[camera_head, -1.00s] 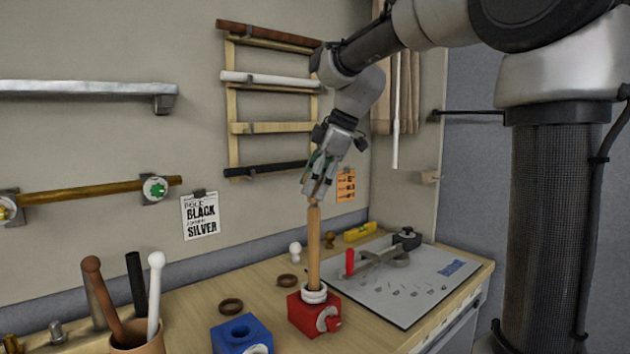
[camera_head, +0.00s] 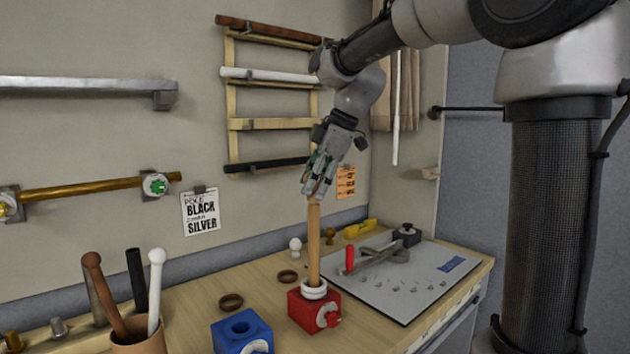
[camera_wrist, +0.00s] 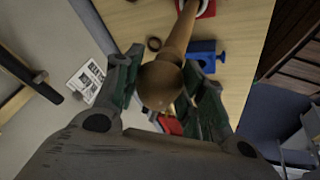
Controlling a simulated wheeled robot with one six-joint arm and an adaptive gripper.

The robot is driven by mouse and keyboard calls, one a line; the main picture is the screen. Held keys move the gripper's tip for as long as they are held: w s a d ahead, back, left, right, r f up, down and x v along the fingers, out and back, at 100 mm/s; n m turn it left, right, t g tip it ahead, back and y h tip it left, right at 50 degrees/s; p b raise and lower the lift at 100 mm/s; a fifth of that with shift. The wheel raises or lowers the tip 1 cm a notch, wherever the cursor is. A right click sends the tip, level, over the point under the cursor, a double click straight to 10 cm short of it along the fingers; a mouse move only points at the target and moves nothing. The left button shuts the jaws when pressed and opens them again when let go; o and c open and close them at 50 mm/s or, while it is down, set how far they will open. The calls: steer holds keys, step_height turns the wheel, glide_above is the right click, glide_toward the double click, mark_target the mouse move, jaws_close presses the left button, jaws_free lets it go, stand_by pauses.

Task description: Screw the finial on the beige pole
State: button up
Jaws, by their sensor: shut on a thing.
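The beige pole (camera_head: 313,245) stands upright in the red clamp block (camera_head: 314,309), with a white ring (camera_head: 314,290) around its foot. My gripper (camera_head: 318,188) is at the pole's top end, pointing down. In the wrist view, a round wooden finial (camera_wrist: 161,86) sits between my gripper's fingers (camera_wrist: 160,92), which are shut on it. The pole (camera_wrist: 182,35) runs away directly behind the finial, in line with it. The fingers hide the joint between finial and pole in the head view, so I cannot tell whether the threads are engaged.
A blue block (camera_head: 241,333) stands left of the red one. Brown rings (camera_head: 231,302) lie behind. A white finial (camera_head: 295,244) stands near the wall. A cup (camera_head: 138,341) holds several poles at front left. A grey board (camera_head: 410,284) with a red-handled tool lies right.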

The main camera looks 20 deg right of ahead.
steer(key=o, duration=1.1)
steer(key=shift+a, duration=0.15)
